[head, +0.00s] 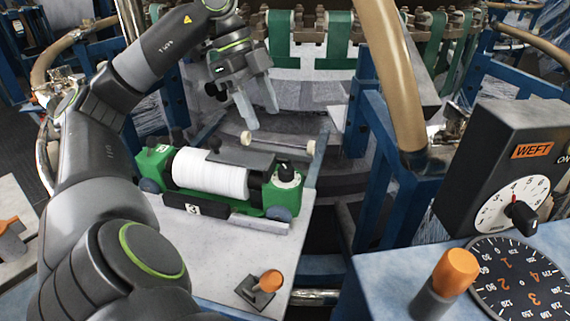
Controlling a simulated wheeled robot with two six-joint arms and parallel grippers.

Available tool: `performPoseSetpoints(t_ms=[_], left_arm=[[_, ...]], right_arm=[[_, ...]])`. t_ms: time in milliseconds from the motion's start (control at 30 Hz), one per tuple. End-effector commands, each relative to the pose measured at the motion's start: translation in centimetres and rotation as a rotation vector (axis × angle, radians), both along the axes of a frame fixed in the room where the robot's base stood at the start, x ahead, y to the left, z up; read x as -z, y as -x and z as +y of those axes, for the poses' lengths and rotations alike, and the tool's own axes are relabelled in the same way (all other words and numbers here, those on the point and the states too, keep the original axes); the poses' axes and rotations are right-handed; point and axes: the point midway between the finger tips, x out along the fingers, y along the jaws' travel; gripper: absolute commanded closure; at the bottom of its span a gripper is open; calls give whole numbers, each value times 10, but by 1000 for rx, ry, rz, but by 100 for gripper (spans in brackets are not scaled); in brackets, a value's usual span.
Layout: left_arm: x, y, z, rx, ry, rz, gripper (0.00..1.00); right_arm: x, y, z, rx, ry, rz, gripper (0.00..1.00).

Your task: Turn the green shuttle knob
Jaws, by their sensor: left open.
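The green shuttle (171,166) sits on a pale bench (215,270), with a white spool (211,174) lying across its middle and a "3" plate on its front. A black knob (286,172) with a pale ring stands at the shuttle's right end. My left gripper (261,115) is above and behind the shuttle, to the left of the knob and higher in the picture. Its two fingers point down, apart, with nothing between them. It does not touch the knob. My right gripper is out of view.
A small white roller bar (280,143) is just behind the shuttle. An orange-topped lever (270,281) stands at the bench's front. At right are a WEFT dial box (497,155), an orange-capped post (455,272) and a thick tan tube (393,80). Blue frames flank the gap.

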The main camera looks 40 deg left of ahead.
Motion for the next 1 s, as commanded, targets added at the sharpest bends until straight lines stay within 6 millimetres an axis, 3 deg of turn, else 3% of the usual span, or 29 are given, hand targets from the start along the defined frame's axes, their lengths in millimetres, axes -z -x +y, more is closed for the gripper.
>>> performPoseSetpoints(t_ms=[33,200,500,700,1000], left_arm=[[15,-1,-5,2,2,2,48],[49,-5,-19,3,2,1,48],[99,-10,-40,3,3,0,48],[114,-12,-46,0,1,0,48],[116,-12,-47,0,0,-1,48]], right_arm=[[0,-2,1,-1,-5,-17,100],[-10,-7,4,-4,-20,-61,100],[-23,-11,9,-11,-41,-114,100],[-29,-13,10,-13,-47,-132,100],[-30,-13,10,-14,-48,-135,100]])
